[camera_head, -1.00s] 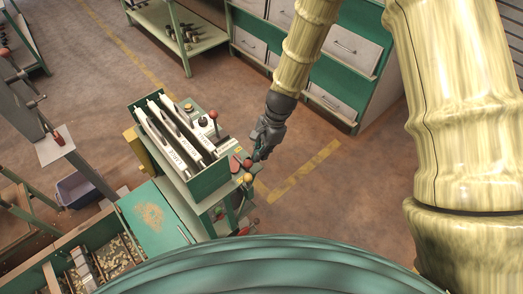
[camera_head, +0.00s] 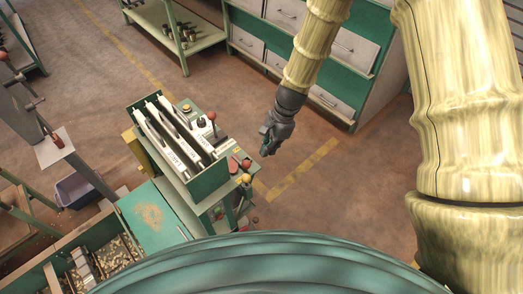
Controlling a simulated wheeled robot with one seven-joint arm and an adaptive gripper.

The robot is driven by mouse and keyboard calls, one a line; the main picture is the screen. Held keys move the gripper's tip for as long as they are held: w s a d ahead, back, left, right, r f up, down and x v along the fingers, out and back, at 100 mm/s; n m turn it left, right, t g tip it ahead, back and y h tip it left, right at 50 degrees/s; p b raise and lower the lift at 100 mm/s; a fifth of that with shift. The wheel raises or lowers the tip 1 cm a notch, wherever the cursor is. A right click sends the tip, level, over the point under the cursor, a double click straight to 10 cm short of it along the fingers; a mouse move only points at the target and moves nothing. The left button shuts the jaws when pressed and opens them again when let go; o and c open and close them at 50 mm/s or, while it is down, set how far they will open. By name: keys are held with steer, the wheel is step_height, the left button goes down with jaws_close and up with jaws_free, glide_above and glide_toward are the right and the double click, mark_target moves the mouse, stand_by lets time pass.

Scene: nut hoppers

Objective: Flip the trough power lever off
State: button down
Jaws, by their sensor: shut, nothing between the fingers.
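A green machine (camera_head: 205,190) with several slanted white troughs (camera_head: 178,133) stands left of centre. A lever with a red ball knob (camera_head: 211,116) stands up from the plate at its back right. Red knobs (camera_head: 246,164) and an orange knob (camera_head: 246,179) sit at its right front corner. I cannot tell from this view which of these is the trough power lever. My gripper (camera_head: 265,152) is dark grey, shut and empty. It hangs just right of the machine, apart from the knobs, with its fingertips pointing down and left.
A green-topped table (camera_head: 150,217) and a bin of small pieces (camera_head: 118,252) are at lower left. A grey post with a red-knobbed lever (camera_head: 40,100) is at far left. A drawer cabinet (camera_head: 350,75) stands behind my arm. Brown floor right of the machine is clear.

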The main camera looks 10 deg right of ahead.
steer(key=b+v, duration=0.3)
steer(key=v, duration=0.7)
steer(key=shift+b, duration=0.35)
steer(key=shift+w, duration=0.1)
steer(key=s+d+f+n+h+b, duration=0.1)
steer(key=s+d+f+n, duration=0.2)
steer(key=s+f, duration=0.5)
steer(key=s+d+f+n+h+b, duration=0.15)
steer(key=s+d+f, duration=0.25)
steer(key=f, duration=0.8)
steer(key=s+d+f+n+b, duration=0.1)
steer(key=s+f+n, duration=0.3)
steer(key=s, duration=0.5)
steer(key=s+d+f+n+t+b, duration=0.1)
steer(key=s+f+n, duration=0.4)
steer(key=s+f, duration=0.4)
steer(key=shift+s+d+f+h, duration=0.15)
steer(key=shift+s+f+h, duration=0.15)
steer(key=shift+s, duration=0.3)
